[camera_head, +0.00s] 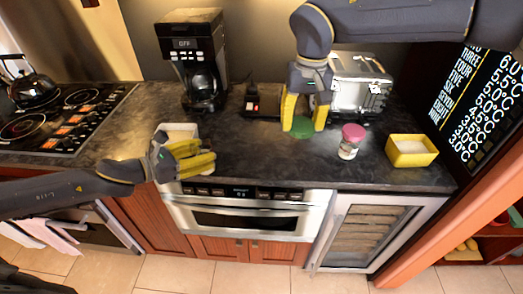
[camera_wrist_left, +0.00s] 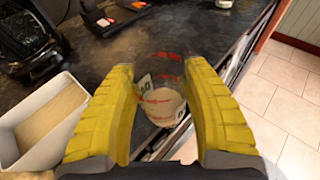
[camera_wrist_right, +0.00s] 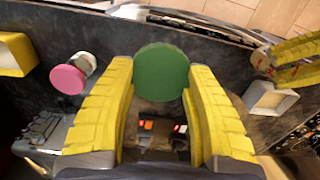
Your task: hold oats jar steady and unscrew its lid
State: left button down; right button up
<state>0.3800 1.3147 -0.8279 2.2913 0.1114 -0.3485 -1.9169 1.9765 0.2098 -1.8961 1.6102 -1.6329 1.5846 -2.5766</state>
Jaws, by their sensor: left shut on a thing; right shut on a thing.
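The oats jar (camera_wrist_left: 162,98) is clear with red markings and a pale label, with pale contents low inside. It shows between the fingers of my left gripper (camera_wrist_left: 160,95), which is shut on it at the counter's front edge. In the head view that gripper (camera_head: 208,160) mostly hides the jar. The green lid (camera_wrist_right: 162,72) is a round disc between the fingertips of my right gripper (camera_wrist_right: 161,75), shut on it. In the head view the lid (camera_head: 302,128) hangs below the right gripper (camera_head: 304,120), well to the right of the jar and apart from it.
A white container (camera_wrist_left: 40,120) with pale contents stands beside the left gripper. A pink-lidded jar (camera_head: 350,141) and a yellow box (camera_head: 410,151) stand to the right. The coffee maker (camera_head: 194,62) and toaster (camera_head: 360,82) are behind. Dark counter lies bare between the grippers.

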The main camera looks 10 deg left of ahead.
pick_arm(q)
jog(key=shift+a+r, duration=0.1)
jog(key=shift+r, duration=0.1)
jog(key=shift+w+d, duration=0.3)
jog(key=shift+w, duration=0.2)
jog(key=shift+d+r+x, duration=0.1)
jog(key=shift+r+x, duration=0.15)
jog(key=shift+x, duration=2.6)
jog(key=shift+d+r+x, duration=0.1)
jog(key=shift+r+x, duration=0.15)
jog(key=shift+x, duration=2.55)
jog(key=shift+r+x, duration=0.25)
jog(key=shift+x, duration=2.6)
jog(key=shift+w+f, duration=0.1)
jog(key=shift+w, duration=0.05)
jog(key=c, duration=0.7)
grip_release()
jog(key=shift+o, duration=0.2)
